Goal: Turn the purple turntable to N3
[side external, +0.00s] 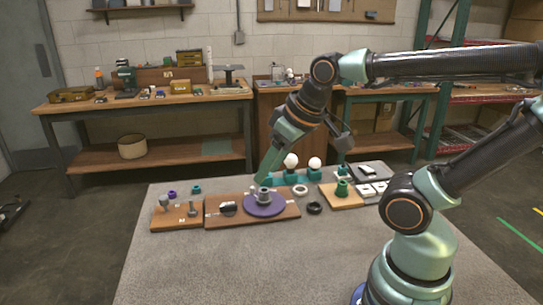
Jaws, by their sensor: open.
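The purple turntable (264,210) is a flat disc on a brown wooden board (225,218) in the middle of the grey table. A grey cylindrical hub (264,195) stands on its centre. My gripper (258,183) comes down from the upper right, with its tip just above the turntable's back left part, close to the hub. I cannot tell whether it touches. The gripper is open. The N3 mark and the turntable's present angle are too small to read.
A board with small parts (178,216) lies at left. Behind the turntable stand white bulbs (291,160) in teal holders. A white ring (300,190), a black ring (314,208) and a green part (342,188) lie right. The table front (230,268) is clear.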

